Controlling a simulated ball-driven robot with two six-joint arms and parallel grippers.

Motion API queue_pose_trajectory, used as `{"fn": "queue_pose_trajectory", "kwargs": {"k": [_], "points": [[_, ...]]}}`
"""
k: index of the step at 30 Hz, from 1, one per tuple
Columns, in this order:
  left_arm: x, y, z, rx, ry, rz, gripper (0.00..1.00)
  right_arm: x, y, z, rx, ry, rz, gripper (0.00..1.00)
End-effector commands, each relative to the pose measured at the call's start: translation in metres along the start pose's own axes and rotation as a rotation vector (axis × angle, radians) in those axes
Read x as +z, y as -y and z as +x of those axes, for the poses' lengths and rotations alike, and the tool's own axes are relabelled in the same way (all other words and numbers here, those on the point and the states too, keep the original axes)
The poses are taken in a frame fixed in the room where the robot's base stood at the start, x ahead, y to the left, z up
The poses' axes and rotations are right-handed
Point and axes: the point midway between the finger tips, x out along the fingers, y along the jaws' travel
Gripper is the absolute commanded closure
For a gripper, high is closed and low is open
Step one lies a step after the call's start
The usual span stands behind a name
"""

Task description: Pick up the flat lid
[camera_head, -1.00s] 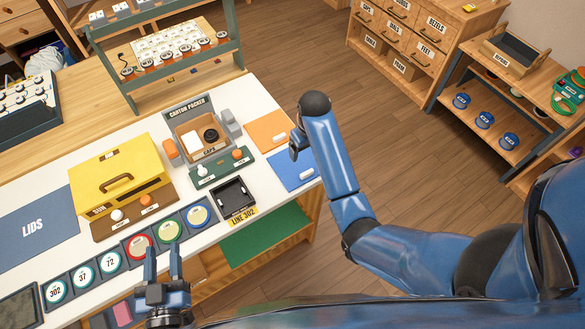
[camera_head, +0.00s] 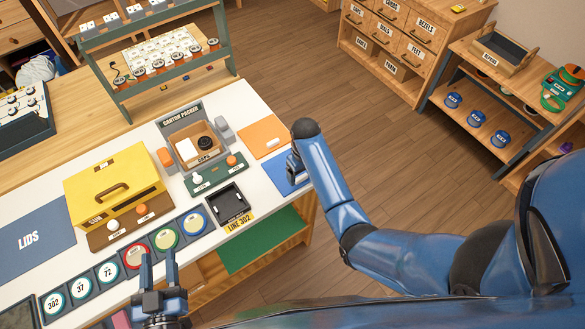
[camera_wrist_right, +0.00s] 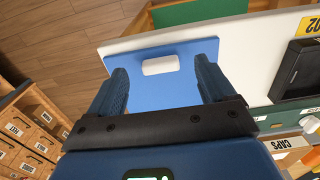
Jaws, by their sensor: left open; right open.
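A flat blue panel with a white bar handle, seemingly the lid (camera_head: 283,186), lies at the right end of the white table. My right gripper (camera_head: 294,166) is above it and partly hides it in the head view. In the right wrist view, the lid (camera_wrist_right: 160,92) shows between the two open fingers of the right gripper (camera_wrist_right: 163,72), with the white handle (camera_wrist_right: 161,65) near the fingertips. No contact can be made out. My left gripper (camera_head: 158,262) is open and empty at the table's front edge.
A similar orange panel (camera_head: 263,137) lies just behind the blue one. The carton packer box (camera_head: 183,125), a black tray (camera_head: 229,204) and a yellow box (camera_head: 112,178) stand on the table. A blue LIDS mat (camera_head: 40,225) at the left is bare.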

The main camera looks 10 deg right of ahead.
Motion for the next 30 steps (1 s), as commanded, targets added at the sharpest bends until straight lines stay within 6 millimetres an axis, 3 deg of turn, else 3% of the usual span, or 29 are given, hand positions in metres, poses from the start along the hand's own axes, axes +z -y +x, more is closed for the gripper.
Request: {"fn": "queue_pose_trajectory", "kwargs": {"k": [9, 18, 30], "points": [[-0.007, 0.000, 0.000, 0.000, 0.000, 0.000, 0.57, -0.001, -0.001, 0.030, 0.000, 0.000, 0.000, 0.17], [-0.007, 0.000, 0.000, 0.000, 0.000, 0.000, 0.57, -0.002, -0.001, 0.033, 0.000, -0.002, 0.000, 0.17], [-0.007, 0.000, 0.000, 0.000, 0.000, 0.000, 0.57, -0.001, -0.001, 0.032, 0.000, -0.001, 0.000, 0.78]]}}
